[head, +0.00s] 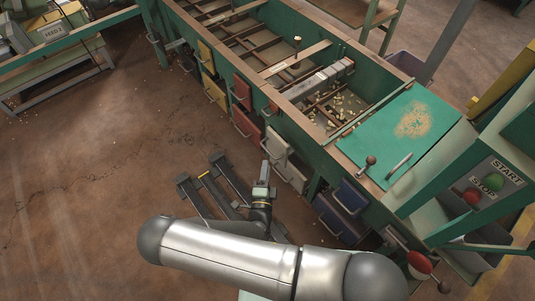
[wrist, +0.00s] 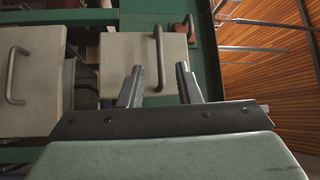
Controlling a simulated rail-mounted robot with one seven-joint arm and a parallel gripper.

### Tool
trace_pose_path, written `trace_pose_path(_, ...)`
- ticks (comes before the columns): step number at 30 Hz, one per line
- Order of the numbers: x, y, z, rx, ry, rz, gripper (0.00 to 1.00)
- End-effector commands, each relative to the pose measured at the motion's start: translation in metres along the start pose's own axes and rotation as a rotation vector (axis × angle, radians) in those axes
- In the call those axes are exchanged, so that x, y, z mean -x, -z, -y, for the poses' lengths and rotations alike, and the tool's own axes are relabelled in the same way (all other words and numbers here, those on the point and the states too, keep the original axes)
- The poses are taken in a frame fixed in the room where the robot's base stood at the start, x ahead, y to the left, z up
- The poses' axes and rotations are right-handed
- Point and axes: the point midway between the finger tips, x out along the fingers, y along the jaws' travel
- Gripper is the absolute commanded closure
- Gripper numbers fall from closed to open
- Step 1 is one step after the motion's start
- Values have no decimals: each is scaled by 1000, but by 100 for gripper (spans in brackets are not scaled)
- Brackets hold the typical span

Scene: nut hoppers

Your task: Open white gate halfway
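Two white panels with bar handles are on the bench's near side in the head view: an upper one (head: 277,146) and a lower one (head: 297,177). I cannot tell which is the gate. The wrist view shows two white panels, one at left (wrist: 28,75) and one at centre (wrist: 125,65). My gripper (wrist: 160,75) is open, its two fingers apart. The centre panel's dark handle (wrist: 159,50) appears between the fingertips in the picture; I see no clear contact. In the head view my gripper (head: 265,168) is just left of the white panels.
Yellow (head: 207,55), red (head: 242,90) and blue (head: 350,196) fronts line the same bench side. Nuts lie in the troughs on top. A green board (head: 400,125) and a START/STOP panel (head: 490,184) are at right. The floor at left is mostly open.

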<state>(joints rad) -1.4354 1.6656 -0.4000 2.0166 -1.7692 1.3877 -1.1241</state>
Motion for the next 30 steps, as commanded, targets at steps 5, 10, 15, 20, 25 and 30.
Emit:
trace_pose_path(5,45,0,2,1,-2,4,69)
trace_pose_path(10,78,0,1,2,-1,2,69)
trace_pose_path(15,96,0,1,1,1,1,69)
trace_pose_path(20,102,0,0,1,0,0,69)
trace_pose_path(25,101,0,0,1,0,0,69)
trace_pose_path(30,101,0,0,0,0,0,69)
